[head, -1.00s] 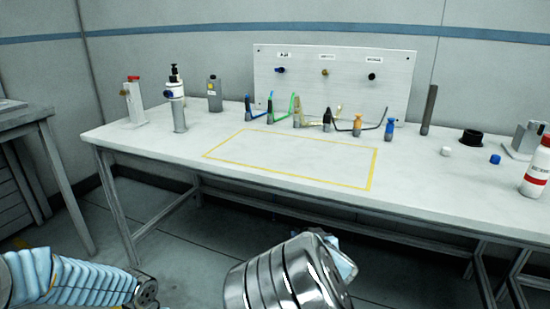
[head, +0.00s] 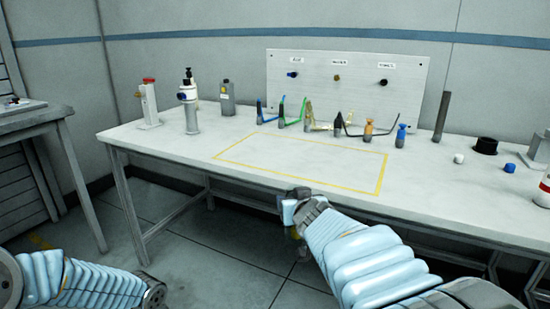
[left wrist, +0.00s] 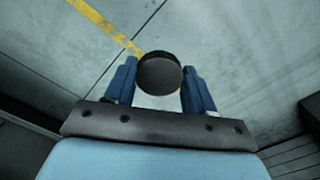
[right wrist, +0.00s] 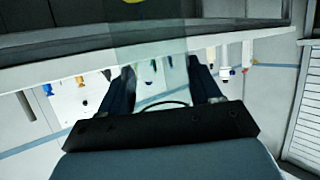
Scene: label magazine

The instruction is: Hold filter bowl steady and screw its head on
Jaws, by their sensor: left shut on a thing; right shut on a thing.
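My left gripper (left wrist: 159,82) is shut on a dark round part with a ribbed rim (left wrist: 160,72), seen end-on in the left wrist view over the floor. In the head view my left forearm is at the lower left, and the gripper's fingers do not show. My right gripper (head: 297,205) is at the table's front edge in the head view. In the right wrist view its fingers (right wrist: 161,75) are shut on a clear, see-through part (right wrist: 150,50). The two parts are apart.
The table (head: 190,150) has a bare yellow-outlined area (head: 218,158). Behind it stand several small coloured fittings and a white panel (head: 345,72). Bottles and a white filter unit (head: 189,95) stand left. A black ring (head: 485,146) and small caps are at the right.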

